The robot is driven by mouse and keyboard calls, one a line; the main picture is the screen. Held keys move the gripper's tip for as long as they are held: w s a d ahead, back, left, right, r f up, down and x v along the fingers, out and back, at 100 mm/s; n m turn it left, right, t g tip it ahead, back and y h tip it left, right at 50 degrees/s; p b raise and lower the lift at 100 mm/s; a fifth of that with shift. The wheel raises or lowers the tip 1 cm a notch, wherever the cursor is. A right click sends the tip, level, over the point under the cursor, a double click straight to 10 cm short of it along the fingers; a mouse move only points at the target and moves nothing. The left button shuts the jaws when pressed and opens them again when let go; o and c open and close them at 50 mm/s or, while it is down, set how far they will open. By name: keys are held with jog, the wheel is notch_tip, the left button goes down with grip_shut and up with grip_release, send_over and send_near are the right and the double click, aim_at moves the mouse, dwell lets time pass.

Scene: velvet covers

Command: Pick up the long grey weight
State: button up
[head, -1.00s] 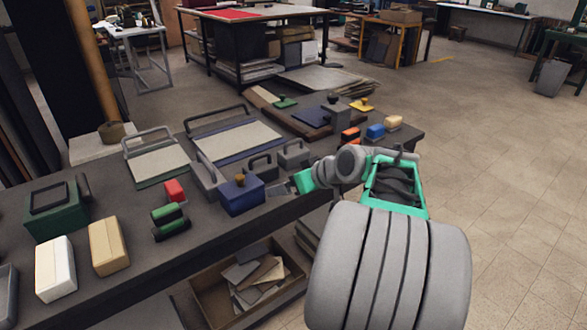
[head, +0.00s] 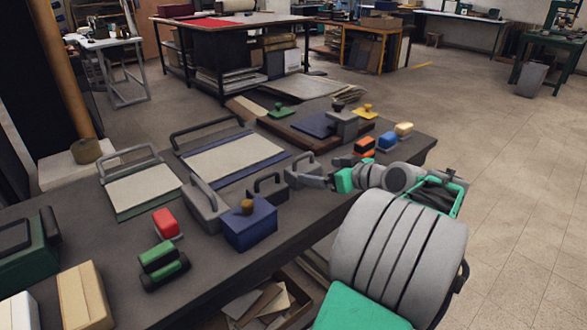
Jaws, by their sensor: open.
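A long grey weight (head: 209,216) with a bar handle along its top stands on the dark workbench, behind and left of a blue box with a wooden knob (head: 251,232). Two shorter handled weights stand to its right, a dark one (head: 266,197) and a grey one (head: 299,180). My gripper (head: 312,182) is open and small in view, beside the shorter grey weight. It is well to the right of the long grey weight. I cannot tell whether it touches the shorter weight. Nothing shows between its fingers.
A red block (head: 166,222) and a green-handled tool (head: 163,265) stand left of the blue box. Two handled boards (head: 230,160) lie behind the weights. Orange, blue and cream blocks (head: 403,130) stand at the right end. An open crate (head: 300,296) sits below the bench.

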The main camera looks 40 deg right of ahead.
aim_at(297, 167)
jog(key=b+x, duration=0.1)
jog(key=x, duration=1)
jog(key=shift+w+a+f+b, duration=0.15)
jog(key=shift+w+f+b, duration=0.1)
jog(key=shift+b, duration=0.05)
jog(key=c, duration=1.8)
jog(key=shift+r, duration=0.3)
